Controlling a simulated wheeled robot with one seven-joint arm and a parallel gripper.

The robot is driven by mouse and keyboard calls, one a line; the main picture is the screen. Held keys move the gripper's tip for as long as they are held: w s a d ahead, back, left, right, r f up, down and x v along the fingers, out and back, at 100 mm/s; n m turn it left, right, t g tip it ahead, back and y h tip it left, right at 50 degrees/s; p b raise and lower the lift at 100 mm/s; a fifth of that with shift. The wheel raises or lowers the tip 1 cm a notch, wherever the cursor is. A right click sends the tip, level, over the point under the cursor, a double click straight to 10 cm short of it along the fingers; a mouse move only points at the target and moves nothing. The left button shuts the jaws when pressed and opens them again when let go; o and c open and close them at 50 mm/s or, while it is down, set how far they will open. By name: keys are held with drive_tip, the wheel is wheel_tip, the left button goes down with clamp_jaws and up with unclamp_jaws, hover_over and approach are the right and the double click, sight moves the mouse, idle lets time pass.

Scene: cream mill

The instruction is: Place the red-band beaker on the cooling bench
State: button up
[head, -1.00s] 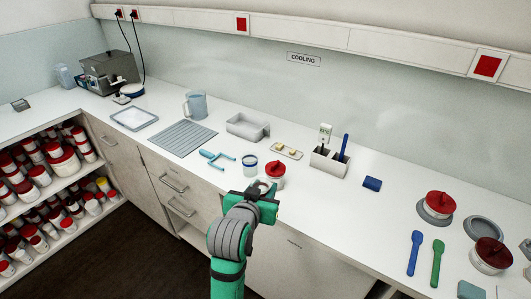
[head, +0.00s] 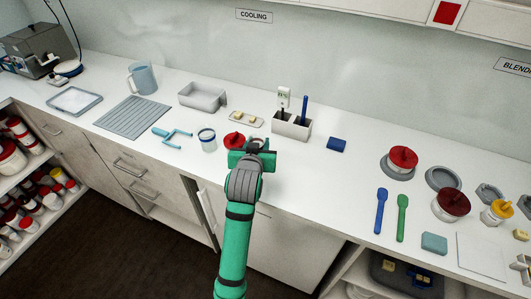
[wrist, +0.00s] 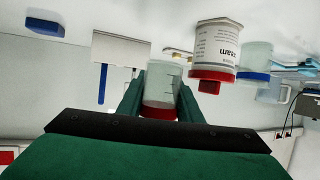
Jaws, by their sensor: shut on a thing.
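My gripper (head: 250,148) is at the front edge of the white cooling bench (head: 300,170), under the wall sign COOLING (head: 254,16). In the wrist view its two green fingers are shut on the red-band beaker (wrist: 160,88), a clear beaker with marks on its side and a red band. In the head view the gripper hides the beaker. I cannot tell whether the beaker touches the bench. A white jar with a red lid (head: 235,139) stands just behind and left of my gripper; its label shows in the wrist view (wrist: 217,45).
A blue-band beaker (head: 207,141) and a light-blue forked tool (head: 175,137) are to the left. Behind are a small tray (head: 246,119), a grey tub (head: 203,96) and a grey holder (head: 292,126).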

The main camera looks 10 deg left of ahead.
drive_tip(key=w+f, duration=0.1)
drive_tip(key=d+f, duration=0.1)
drive_tip(key=w+d+f, duration=0.1)
drive_tip(key=f, duration=0.1)
drive_tip(key=shift+w, duration=0.3)
drive_tip(key=shift+w+d+f, duration=0.1)
drive_tip(key=shift+f, duration=1.65)
drive_tip(key=shift+f, duration=0.1)
drive_tip(key=o, duration=1)
drive_tip(key=shift+o, duration=0.2)
drive_tip(key=v, duration=1.2)
